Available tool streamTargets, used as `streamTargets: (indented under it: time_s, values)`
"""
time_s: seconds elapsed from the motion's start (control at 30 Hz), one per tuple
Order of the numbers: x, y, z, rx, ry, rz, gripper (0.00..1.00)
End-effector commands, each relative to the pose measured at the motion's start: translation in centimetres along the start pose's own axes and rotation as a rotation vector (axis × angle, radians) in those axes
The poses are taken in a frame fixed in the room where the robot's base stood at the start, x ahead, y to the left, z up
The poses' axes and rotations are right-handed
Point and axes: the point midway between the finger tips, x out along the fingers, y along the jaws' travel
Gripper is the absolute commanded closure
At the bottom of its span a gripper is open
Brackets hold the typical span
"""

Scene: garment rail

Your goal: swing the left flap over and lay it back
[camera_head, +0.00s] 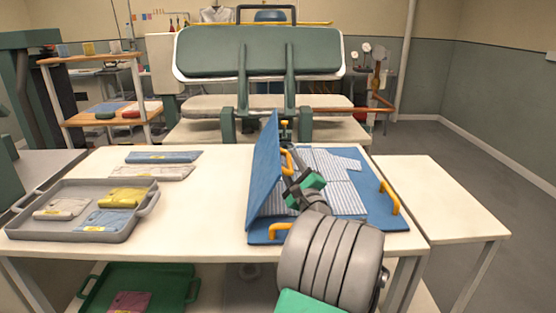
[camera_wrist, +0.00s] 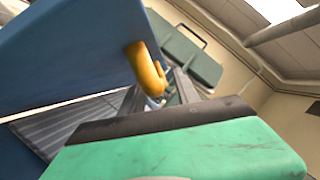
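The blue folding board (camera_head: 380,213) lies on the white table with a striped shirt (camera_head: 335,170) on it. Its left flap (camera_head: 263,175) stands raised and steep, with a yellow handle (camera_head: 287,160) on its right side. My gripper (camera_head: 293,178) is right of the flap, close to that handle. In the wrist view the flap (camera_wrist: 65,50) fills the upper left, and its handle (camera_wrist: 146,68) shows at and between the fingertips (camera_wrist: 157,85). The fingers stand apart; whether they touch the handle is unclear. My arm hides part of the board and shirt.
Yellow handles are also at the board's right edge (camera_head: 390,197) and front edge (camera_head: 268,232). A grey tray (camera_head: 120,226) with folded clothes is at left, with folded pieces (camera_head: 150,172) behind it. A green press (camera_head: 258,55) stands behind. A bare side table (camera_head: 445,195) is at right.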

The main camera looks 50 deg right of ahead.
Motion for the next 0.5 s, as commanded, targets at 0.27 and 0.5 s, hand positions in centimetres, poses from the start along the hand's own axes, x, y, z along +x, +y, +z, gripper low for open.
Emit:
streamTargets:
  time_s: [0.27,0.5]
  values:
    - [0.41,0.10,0.11,0.002,-0.003,0.003,0.62]
    - [0.39,0.10,0.11,0.001,-0.003,0.003,0.78]
